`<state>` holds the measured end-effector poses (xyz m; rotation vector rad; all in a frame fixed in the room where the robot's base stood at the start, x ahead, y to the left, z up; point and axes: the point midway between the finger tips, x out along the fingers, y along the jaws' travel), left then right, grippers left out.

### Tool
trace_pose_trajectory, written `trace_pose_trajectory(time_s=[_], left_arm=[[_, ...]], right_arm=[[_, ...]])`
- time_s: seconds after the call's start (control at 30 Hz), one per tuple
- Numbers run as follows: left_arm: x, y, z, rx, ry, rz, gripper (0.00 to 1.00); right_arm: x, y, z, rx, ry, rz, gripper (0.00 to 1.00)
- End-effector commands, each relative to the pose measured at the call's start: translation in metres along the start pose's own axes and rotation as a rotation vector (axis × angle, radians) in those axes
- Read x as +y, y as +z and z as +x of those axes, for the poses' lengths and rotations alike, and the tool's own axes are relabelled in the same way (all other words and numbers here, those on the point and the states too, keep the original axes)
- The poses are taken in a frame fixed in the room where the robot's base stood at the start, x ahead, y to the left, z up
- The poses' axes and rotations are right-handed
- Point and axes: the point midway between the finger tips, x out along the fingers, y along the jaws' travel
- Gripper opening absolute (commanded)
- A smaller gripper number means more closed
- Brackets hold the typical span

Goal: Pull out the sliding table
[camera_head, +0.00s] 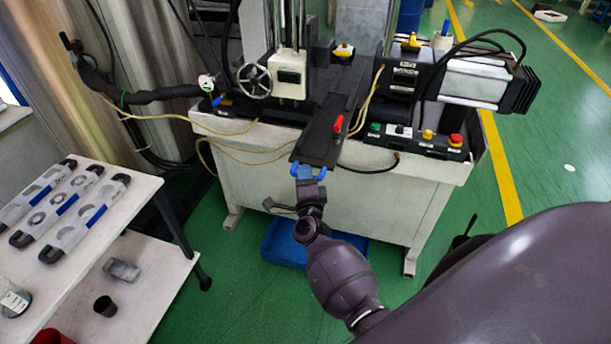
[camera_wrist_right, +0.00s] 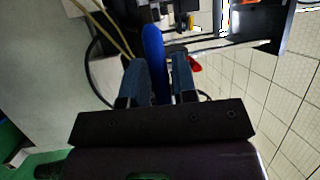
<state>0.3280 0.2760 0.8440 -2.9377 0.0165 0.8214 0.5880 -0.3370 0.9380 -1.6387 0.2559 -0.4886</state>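The sliding table (camera_head: 322,138) is a long dark plate on the white machine, its front end pointing toward me in the head view. A blue handle (camera_head: 320,174) is fixed at that front end, and it shows as a blue bar in the right wrist view (camera_wrist_right: 153,50). My right gripper (camera_head: 304,172) is at the handle. In the right wrist view its two fingers (camera_wrist_right: 158,78) stand close on either side of the bar and look shut on it. Part of the handle is hidden by the fingers. My left gripper is not in view.
A red lever (camera_head: 338,124) sits on the sliding table. A control panel with buttons (camera_head: 428,138) is to its right. A white two-level table (camera_head: 128,205) with several moulds stands at the left. A blue bin (camera_head: 283,245) is under the machine. Green floor lies in front.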

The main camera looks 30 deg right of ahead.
Motion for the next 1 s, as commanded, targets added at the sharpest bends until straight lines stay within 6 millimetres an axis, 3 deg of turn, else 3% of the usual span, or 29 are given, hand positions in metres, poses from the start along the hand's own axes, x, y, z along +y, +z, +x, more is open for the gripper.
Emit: trace_pose_trajectory(time_s=[0.1,0.47,1.0], left_arm=[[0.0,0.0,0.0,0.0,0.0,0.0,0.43],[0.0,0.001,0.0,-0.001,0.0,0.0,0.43],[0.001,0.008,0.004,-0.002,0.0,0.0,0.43]], right_arm=[[0.0,0.0,0.0,0.001,0.0,0.0,0.41],[0.001,-0.001,-0.005,0.002,0.0,0.0,0.41],[0.002,-0.001,-0.09,0.002,0.001,0.0,0.41]])
